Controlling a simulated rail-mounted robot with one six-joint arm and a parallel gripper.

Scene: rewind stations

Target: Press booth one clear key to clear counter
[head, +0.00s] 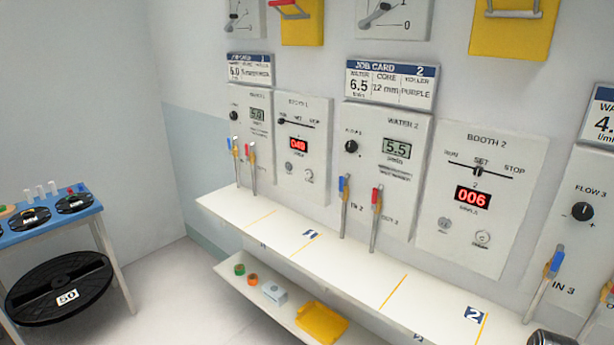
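The booth 1 panel (318,148) is a white box on the wall left of centre. Its red counter display (299,146) reads what looks like 049. Below the display are two small round keys, a left one (289,169) and a right one (309,176). Their labels are too small to read, so I cannot tell which is the clear key. A slider labelled RUN, SET, STOP sits above the display, with its knob near the left end. My gripper is not in view.
The water 1 panel (262,100) and water 2 panel (410,125) flank booth 1; booth 2 (515,145) reads 006. Blue and red levers rise in front of the panels above a white ledge (285,228). A lower shelf (262,318) holds small items. A blue table (25,228) stands left.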

